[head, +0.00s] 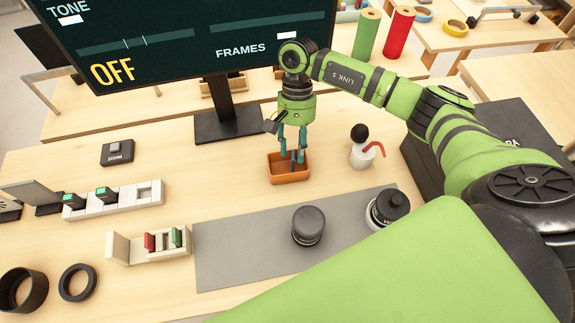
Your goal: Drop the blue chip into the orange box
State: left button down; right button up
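The orange box (289,178) is a small open tray on the table, just below the screen stand. My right gripper (294,155) points down over it, with its teal fingers apart at the upper part and the tips at or inside the box opening. A small dark blue piece (294,156), likely the blue chip, shows between the fingers at the box. I cannot tell whether the fingers grip it or whether it rests in the box. My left gripper is not in view.
A cream rack (152,248) with a red and a green chip stands at left front. A white slotted rack (114,201) is behind it. A grey mat (236,250) carries a dark lens (307,225). A white bottle with a red spout (362,153) stands right of the box.

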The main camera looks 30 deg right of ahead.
jog(key=v, duration=0.7)
jog(key=shift+r, duration=0.25)
jog(key=shift+w, duration=0.1)
